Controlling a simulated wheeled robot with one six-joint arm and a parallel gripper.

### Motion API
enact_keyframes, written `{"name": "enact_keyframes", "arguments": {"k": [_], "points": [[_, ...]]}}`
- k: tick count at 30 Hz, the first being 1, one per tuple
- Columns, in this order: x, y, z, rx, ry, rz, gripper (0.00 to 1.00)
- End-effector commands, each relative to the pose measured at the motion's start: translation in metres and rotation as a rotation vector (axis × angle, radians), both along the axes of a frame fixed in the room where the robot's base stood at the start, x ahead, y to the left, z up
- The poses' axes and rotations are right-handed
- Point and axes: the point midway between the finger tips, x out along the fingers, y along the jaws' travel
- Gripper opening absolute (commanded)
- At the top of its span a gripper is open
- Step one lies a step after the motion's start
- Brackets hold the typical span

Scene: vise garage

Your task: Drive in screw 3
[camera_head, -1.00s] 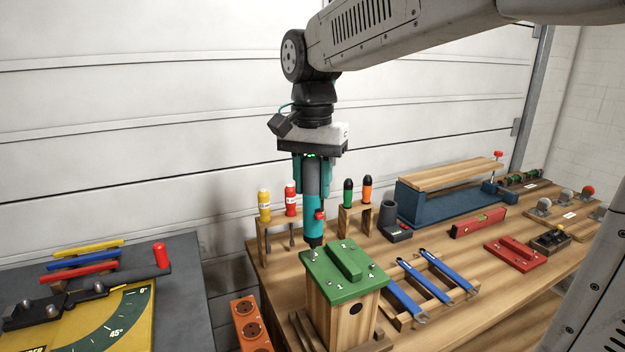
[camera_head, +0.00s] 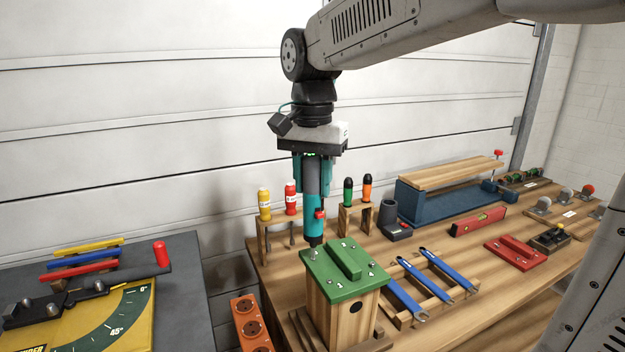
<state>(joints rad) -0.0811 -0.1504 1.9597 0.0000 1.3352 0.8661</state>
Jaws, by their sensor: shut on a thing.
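A birdhouse with a green roof (camera_head: 350,288) stands at the front of the wooden bench. The roof has a raised green bar across its middle and small screws near its corners, with numbers beside them too small to read surely. My gripper (camera_head: 312,172) is above the back left part of the roof, shut on a teal and dark grey power screwdriver (camera_head: 315,215). The screwdriver points straight down.
Hand screwdrivers stand in two wooden racks (camera_head: 355,218) behind. A dark charger (camera_head: 388,220), red spirit level (camera_head: 478,222) and blue vise (camera_head: 440,203) are to the right. Blue wrenches (camera_head: 435,275) lie on a wooden rack beside the birdhouse. An orange socket strip (camera_head: 250,325) is front left.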

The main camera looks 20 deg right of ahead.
Motion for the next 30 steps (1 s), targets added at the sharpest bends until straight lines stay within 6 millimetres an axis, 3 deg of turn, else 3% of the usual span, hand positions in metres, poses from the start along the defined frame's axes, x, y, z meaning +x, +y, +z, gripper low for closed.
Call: {"name": "enact_keyframes", "arguments": {"k": [21, 30], "points": [[0.001, 0.000, 0.057, 0.001, -0.005, 0.000, 0.11], [0.000, 0.000, 0.069, 0.001, -0.004, 0.000, 0.11]]}}
